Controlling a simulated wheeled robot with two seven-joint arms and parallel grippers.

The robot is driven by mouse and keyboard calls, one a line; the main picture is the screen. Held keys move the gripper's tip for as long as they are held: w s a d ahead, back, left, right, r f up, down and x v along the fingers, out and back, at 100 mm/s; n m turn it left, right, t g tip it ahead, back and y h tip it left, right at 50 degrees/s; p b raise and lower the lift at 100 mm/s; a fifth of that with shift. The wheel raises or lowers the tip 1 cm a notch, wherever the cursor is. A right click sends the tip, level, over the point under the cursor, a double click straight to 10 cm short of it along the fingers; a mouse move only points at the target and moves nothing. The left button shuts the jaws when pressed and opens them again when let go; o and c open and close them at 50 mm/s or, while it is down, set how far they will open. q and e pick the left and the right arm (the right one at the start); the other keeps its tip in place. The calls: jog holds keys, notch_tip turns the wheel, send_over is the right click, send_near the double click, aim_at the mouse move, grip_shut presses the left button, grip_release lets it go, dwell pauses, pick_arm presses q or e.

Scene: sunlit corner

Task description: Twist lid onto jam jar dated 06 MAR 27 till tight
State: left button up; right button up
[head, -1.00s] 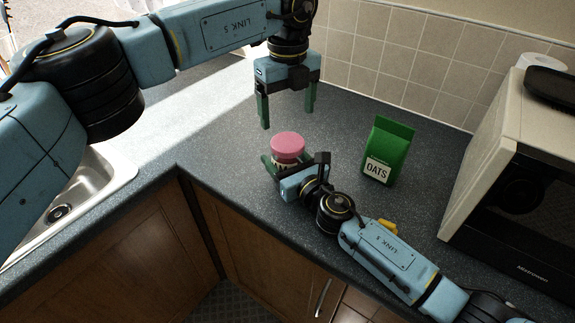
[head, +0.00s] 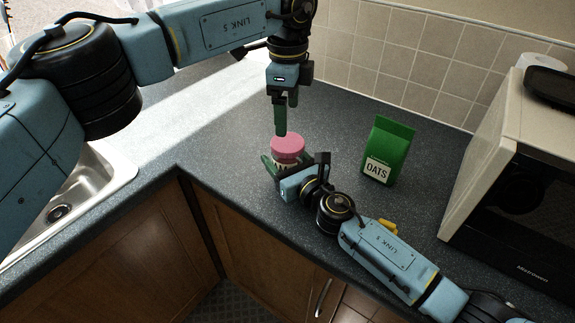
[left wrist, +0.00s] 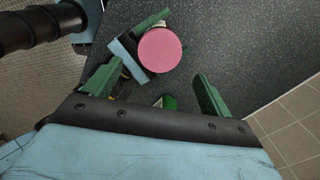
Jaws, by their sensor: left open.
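The jam jar (head: 287,166) stands on the dark counter, largely hidden by my right gripper. Its date cannot be read. A pink lid (head: 287,146) sits on its top; I cannot tell how tight it is. The lid shows as a round disc in the left wrist view (left wrist: 160,50). My right gripper (head: 283,170) reaches in low from the right, its green fingers around the jar body below the lid. My left gripper (head: 281,132) points down just above the lid, seen edge-on. Its fingers (left wrist: 155,88) are apart and empty in the left wrist view, with the lid beyond them.
A green oats packet (head: 388,152) stands right of the jar. A microwave (head: 510,180) fills the right side, with a dark item on top. A sink (head: 75,200) lies at the left. The counter behind the jar is clear up to the tiled wall (head: 400,60).

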aim_at(288, 142)
pick_arm(q)
jog(key=shift+f, duration=4)
